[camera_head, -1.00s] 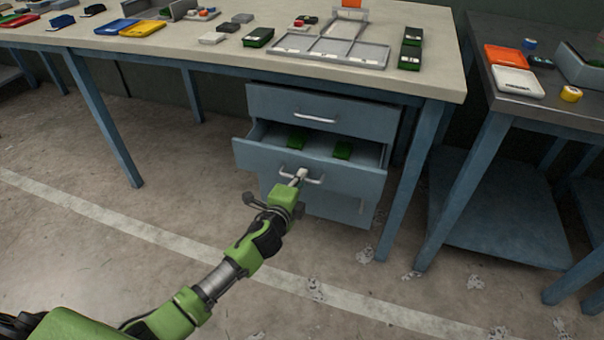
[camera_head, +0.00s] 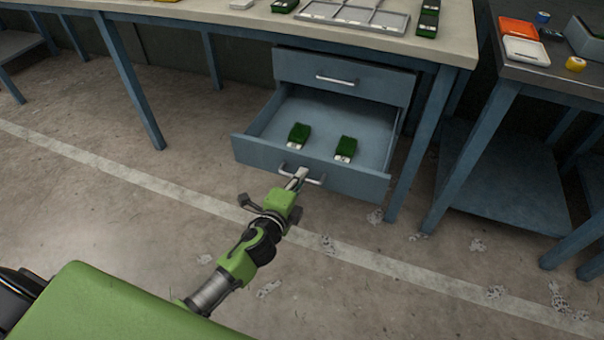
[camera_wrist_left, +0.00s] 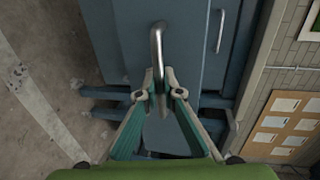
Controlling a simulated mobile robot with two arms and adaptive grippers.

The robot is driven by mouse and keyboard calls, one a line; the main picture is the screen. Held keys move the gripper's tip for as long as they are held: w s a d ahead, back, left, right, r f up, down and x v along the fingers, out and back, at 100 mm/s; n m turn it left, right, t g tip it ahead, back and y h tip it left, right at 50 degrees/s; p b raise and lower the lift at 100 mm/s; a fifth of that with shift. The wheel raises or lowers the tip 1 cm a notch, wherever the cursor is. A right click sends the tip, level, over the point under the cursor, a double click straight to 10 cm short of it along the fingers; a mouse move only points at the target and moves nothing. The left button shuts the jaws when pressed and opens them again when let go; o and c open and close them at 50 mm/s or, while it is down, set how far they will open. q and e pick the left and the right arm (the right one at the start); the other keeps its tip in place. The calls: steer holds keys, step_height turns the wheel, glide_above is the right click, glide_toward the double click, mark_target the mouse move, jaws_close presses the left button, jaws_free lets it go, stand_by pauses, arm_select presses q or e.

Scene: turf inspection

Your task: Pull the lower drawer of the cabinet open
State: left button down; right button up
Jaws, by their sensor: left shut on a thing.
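The blue cabinet hangs under the workbench, with a closed upper drawer (camera_head: 345,80) and a lower drawer (camera_head: 255,152) pulled well out. Two green items with pale ends (camera_head: 299,136) (camera_head: 345,148) lie inside the lower drawer. My left gripper (camera_head: 300,175) is at the lower drawer's silver handle (camera_head: 316,181), shut on it near its left part. In the left wrist view the fingers (camera_wrist_left: 160,92) close around the handle bar (camera_wrist_left: 156,45). My right gripper is in neither view.
The workbench top (camera_head: 230,18) above carries trays and small parts. A bench leg (camera_head: 420,150) stands right of the open drawer. A second table (camera_head: 515,70) with a lower shelf is at the right.

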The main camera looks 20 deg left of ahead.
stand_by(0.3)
arm_select(q)
steer(key=c, duration=2.5)
jaws_free()
steer(key=shift+s, duration=0.1)
steer(key=v, duration=1.2)
